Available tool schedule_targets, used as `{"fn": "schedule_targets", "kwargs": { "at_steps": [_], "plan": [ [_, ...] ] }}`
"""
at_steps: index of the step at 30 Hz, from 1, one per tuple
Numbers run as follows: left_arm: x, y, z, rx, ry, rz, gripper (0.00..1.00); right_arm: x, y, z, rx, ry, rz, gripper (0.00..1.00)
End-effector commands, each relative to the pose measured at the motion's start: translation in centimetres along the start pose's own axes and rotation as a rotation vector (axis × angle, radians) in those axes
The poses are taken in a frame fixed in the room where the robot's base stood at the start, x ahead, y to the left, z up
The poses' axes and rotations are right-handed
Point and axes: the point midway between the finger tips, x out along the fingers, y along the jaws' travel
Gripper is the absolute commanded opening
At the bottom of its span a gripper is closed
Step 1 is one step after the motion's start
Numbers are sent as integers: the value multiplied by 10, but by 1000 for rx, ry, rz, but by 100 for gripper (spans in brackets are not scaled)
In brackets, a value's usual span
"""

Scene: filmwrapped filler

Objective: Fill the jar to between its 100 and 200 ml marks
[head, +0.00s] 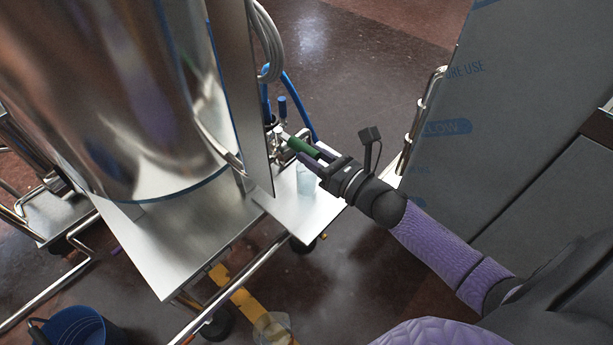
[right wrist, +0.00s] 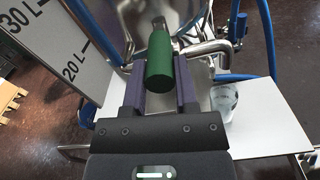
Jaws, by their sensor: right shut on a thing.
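My right gripper (head: 303,153) reaches in from the right and is shut on a green handle (head: 300,145) at the tank's outlet. In the right wrist view the green handle (right wrist: 160,57) stands between the purple fingers. The clear jar (head: 305,180) stands on the metal shelf (head: 290,222), just below my gripper in the head view and partly covered by it. In the right wrist view the jar (right wrist: 224,98) is to the right of the fingers, near a bent steel pipe. Its marks and liquid level are too small to read. My left gripper is not in view.
A large steel tank (head: 110,100) fills the left. A level board (right wrist: 55,50) reads 20 L and 30 L. Blue hoses (head: 302,108) run behind the outlet. A grey panel (head: 505,100) stands at the right. A blue bucket (head: 75,330) is on the floor.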

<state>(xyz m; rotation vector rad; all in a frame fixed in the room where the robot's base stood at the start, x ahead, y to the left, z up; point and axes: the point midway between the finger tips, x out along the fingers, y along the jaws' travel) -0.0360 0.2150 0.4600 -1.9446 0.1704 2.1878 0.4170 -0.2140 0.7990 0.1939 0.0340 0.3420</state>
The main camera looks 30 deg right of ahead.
Motion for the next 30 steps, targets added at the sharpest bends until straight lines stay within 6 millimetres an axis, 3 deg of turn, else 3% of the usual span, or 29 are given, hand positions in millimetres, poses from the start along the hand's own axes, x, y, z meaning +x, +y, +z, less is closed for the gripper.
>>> {"fn": "schedule_targets", "kwargs": {
  "at_steps": [11, 30],
  "plan": [
    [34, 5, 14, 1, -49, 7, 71, 2, -21, -4, -6, 43, 189, 0],
    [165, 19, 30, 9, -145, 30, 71, 22, -62, -1, 2, 136, 654, 0]
  ]
}}
